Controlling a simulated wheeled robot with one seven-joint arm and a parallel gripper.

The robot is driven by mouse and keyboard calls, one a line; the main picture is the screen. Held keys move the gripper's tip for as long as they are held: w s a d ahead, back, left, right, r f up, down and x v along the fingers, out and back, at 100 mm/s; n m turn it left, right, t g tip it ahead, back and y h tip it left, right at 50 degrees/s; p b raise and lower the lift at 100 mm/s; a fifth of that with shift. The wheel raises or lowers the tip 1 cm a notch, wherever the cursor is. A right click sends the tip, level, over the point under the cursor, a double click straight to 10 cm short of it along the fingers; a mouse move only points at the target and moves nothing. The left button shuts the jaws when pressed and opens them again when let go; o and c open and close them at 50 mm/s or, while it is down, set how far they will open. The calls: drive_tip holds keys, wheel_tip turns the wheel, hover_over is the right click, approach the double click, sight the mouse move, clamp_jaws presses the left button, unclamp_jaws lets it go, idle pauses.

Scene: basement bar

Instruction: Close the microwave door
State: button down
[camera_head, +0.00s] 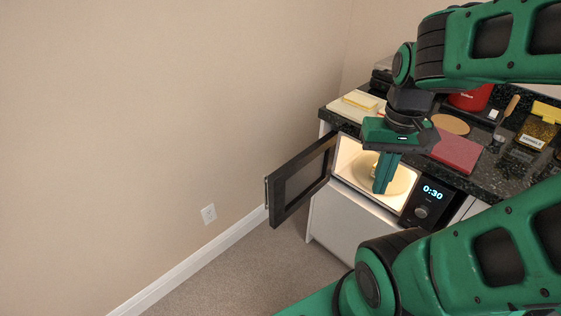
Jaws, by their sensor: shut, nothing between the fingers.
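The microwave (336,158) is built into the counter front, with its cavity lit and a pale round plate (399,186) inside. A small yellowish item on the plate is partly hidden behind my gripper. The microwave door (301,181) stands wide open, swung out to the left, a dark frame with a handle on its far left edge. My gripper (380,190) points down in front of the open cavity, to the right of the door and apart from it. It is shut and empty. A panel with a 0:30 display (433,192) and a knob is at the right.
The dark counter (490,178) above holds a red book (456,151), a round wooden board (450,124), a red appliance (470,98), and yellow items. Carpet (240,275) below the door is clear.

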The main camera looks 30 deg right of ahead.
drive_tip(key=shift+w, duration=0.45)
